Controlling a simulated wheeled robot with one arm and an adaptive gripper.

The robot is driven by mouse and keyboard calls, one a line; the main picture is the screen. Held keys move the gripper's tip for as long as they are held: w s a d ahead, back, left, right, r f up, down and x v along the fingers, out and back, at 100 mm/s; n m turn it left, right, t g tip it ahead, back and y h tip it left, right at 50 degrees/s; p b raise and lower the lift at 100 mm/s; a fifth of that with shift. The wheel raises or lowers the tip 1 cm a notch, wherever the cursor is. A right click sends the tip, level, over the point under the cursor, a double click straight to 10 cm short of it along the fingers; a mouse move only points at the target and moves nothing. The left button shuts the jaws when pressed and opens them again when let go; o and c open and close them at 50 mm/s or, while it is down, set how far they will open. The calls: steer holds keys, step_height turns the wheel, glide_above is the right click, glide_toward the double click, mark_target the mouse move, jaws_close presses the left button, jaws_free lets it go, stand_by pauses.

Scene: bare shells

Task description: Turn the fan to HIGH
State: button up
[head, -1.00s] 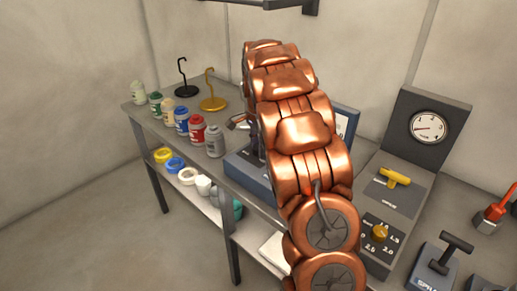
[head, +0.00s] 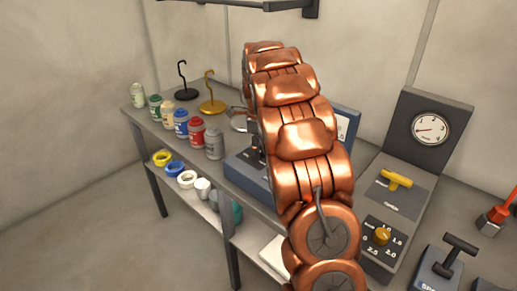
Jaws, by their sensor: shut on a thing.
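A blue box (head: 247,177), on the bench behind my copper arm, has a dark part (head: 257,150) on top and a pale panel (head: 346,121) at its back right. It may be the fan's control, but no FAN or HIGH label is readable. My gripper (head: 238,119) shows only as a small grey metal piece at the arm's left edge, just above the box. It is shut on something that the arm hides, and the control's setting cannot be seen.
Several paint jars (head: 182,123) and two hook stands (head: 211,106) line the bench's left part. A grey console (head: 401,222) with a gauge (head: 430,129), yellow handle (head: 397,179) and yellow dial (head: 382,236) stands right of my arm. A black T-handle lever (head: 460,244) is farther right.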

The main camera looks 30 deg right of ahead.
steer(key=shift+r+m, duration=0.1)
steer(key=shift+m, duration=0.6)
steer(key=o, duration=1.2)
steer(key=shift+c, duration=0.2)
step_height(320, 180, up, 12)
stand_by(0.4)
